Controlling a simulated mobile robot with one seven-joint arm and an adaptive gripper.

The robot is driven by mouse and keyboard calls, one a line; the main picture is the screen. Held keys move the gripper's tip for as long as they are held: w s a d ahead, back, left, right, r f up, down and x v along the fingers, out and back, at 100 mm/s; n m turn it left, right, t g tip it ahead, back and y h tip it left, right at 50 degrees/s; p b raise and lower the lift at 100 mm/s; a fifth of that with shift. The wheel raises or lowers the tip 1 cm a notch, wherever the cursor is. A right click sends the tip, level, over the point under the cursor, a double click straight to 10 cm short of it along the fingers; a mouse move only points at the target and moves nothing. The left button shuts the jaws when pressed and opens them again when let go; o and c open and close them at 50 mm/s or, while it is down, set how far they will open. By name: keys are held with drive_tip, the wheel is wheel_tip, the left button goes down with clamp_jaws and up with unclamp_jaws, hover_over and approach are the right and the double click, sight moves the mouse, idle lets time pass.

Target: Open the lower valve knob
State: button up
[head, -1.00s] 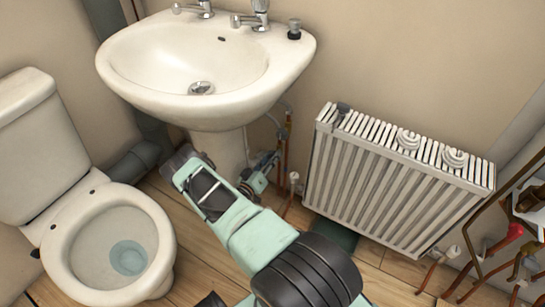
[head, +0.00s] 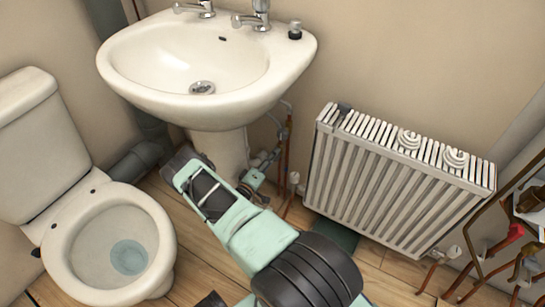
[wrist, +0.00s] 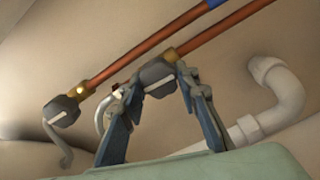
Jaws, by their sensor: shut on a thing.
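My gripper (wrist: 160,82) is shut on a dark grey valve knob (wrist: 154,70) with a pale bar across it, its two blue-grey fingers on either side. This knob sits at the end of a copper pipe (wrist: 225,28). A second dark knob (wrist: 61,110) with a brass collar and curved grey tail sits to the left on another copper pipe, apart from my fingers. I cannot tell from the wrist view which knob is lower. In the head view, my gripper (head: 256,178) is under the basin, right of the pedestal; the knobs are too small to make out there.
The basin (head: 130,90) overhangs the valve area, and its pedestal (head: 222,150) stands close left. The radiator (head: 345,185) is to the right, the toilet (head: 75,235) far left. A white curved waste pipe (wrist: 285,85) is right of my fingers.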

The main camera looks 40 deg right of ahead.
idle(0.4)
drive_tip(key=o, duration=1.2)
drive_tip(key=shift+c, duration=0.2)
drive_tip(key=shift+a, duration=0.15)
drive_tip(key=v, duration=1.2)
